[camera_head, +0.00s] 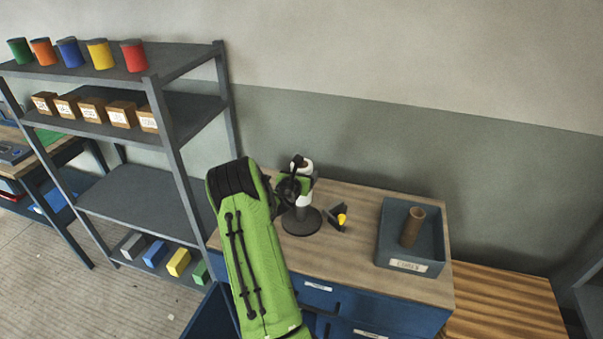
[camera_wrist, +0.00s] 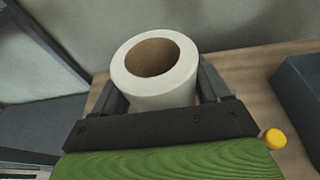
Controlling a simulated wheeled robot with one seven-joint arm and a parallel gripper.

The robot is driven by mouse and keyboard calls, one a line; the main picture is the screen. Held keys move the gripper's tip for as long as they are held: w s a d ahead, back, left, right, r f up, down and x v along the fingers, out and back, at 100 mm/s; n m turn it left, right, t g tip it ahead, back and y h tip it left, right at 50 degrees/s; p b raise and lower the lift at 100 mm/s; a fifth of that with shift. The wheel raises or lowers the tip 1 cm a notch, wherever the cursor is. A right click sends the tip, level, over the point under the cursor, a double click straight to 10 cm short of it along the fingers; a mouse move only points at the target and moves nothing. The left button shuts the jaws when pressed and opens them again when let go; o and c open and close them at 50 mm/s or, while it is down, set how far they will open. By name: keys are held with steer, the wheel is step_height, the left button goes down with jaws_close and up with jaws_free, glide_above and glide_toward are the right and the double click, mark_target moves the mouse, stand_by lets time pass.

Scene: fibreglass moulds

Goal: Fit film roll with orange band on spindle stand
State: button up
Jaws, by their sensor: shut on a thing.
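A white film roll (camera_wrist: 165,85) with a brown hollow core is between the two fingers of my gripper (camera_wrist: 160,90) in the wrist view. My gripper is shut on it. No orange band shows on the visible part of the roll. In the head view, the roll's white end (camera_head: 305,166) shows beside my dark gripper (camera_head: 293,184), above the cabinet top. The spindle stand's round dark base (camera_head: 301,223) stands on the cabinet top just below my gripper. My gripper and the roll hide its upper part, so I cannot tell whether the roll touches the spindle.
A dark device with a yellow knob (camera_head: 342,219) sits right of the stand. A blue labelled tray (camera_head: 412,265) holds an upright brown core (camera_head: 412,227). A grey shelf rack (camera_head: 150,80) with coloured cans and boxes stands left. The wooden cabinet top (camera_head: 365,203) has bare space.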

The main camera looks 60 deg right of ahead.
steer(key=shift+f+b, duration=0.95)
steer(key=shift+f, duration=0.5)
steer(key=shift+f, duration=0.1)
steer(key=shift+f+b, duration=1.95)
steer(key=shift+f, duration=0.75)
steer(key=o, duration=1.3)
steer(key=shift+o, duration=0.4)
steer(key=shift+f, duration=0.1)
steer(key=b+v, duration=0.1)
steer(key=v, duration=1.4)
steer(key=shift+a, duration=0.35)
